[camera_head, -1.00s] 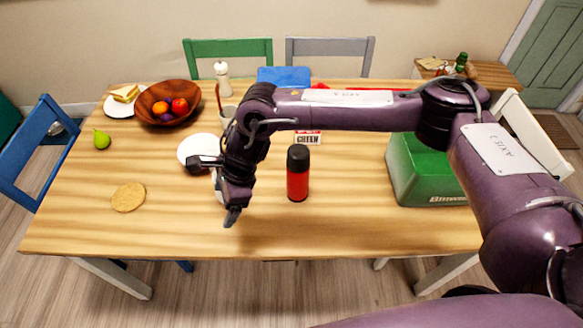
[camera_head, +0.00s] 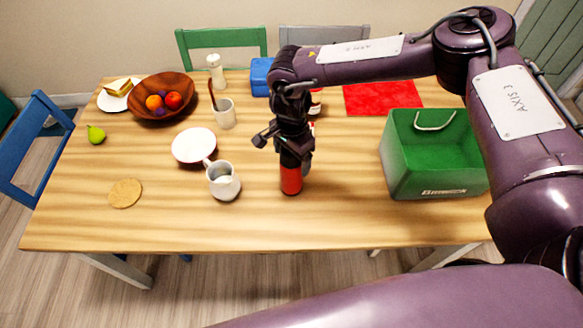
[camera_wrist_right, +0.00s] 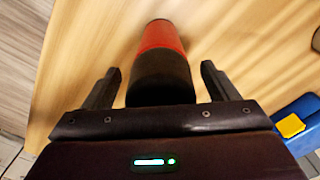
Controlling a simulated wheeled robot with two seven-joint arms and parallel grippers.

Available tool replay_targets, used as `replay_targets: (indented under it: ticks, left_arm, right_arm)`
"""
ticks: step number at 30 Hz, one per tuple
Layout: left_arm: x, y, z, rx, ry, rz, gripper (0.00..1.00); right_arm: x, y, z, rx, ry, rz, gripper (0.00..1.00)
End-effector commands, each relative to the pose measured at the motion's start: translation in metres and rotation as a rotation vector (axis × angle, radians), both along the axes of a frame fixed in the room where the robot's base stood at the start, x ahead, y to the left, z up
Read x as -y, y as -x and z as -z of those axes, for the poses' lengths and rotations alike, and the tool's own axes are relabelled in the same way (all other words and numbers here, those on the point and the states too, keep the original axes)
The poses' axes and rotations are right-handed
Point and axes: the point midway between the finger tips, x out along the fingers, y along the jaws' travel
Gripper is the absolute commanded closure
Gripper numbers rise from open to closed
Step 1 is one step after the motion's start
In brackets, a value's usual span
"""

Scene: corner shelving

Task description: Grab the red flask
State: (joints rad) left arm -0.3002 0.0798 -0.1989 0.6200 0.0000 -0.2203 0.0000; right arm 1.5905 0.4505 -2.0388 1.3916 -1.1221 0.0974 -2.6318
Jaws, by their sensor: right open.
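The red flask (camera_head: 291,180) stands upright on the wooden table, near the middle of its front half. Its black top is mostly hidden behind my right gripper (camera_head: 287,148) in the head view. In the right wrist view, the flask's red body (camera_wrist_right: 161,38) and black top show ahead, between the two fingers of my right gripper (camera_wrist_right: 157,85). The fingers are spread, one on each side of the black top, with a gap on both sides. My left gripper is not in view.
A white jug (camera_head: 223,184) stands just left of the flask, with a white plate (camera_head: 194,146) and cup (camera_head: 225,114) behind it. A green box (camera_head: 436,165) stands to the right. A wooden bowl (camera_head: 150,108) holds fruit. The table front is clear.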

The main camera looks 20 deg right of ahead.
Motion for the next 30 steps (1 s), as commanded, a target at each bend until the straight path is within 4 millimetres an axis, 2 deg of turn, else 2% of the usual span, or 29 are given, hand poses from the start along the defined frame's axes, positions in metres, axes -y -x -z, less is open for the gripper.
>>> replay_targets:
  ticks: [3, 10, 27, 28, 30]
  left_arm:
    - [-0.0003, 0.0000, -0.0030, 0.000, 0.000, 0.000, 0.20]
    - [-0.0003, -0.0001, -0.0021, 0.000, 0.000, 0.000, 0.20]
    - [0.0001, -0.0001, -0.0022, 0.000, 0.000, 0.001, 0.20]
    - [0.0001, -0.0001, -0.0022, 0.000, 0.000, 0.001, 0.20]
    - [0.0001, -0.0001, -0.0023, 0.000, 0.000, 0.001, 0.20]
  right_arm:
    - [0.0000, 0.0000, 0.0079, 0.000, 0.001, 0.000, 0.19]
    - [0.0000, -0.0001, 0.0095, 0.001, 0.000, 0.000, 0.21]
    - [-0.0002, -0.0001, 0.0091, 0.001, 0.000, 0.000, 0.95]
    - [-0.0002, -0.0001, 0.0091, 0.001, 0.000, 0.000, 0.99]
    - [-0.0005, -0.0008, 0.0081, 0.003, -0.001, 0.000, 1.00]
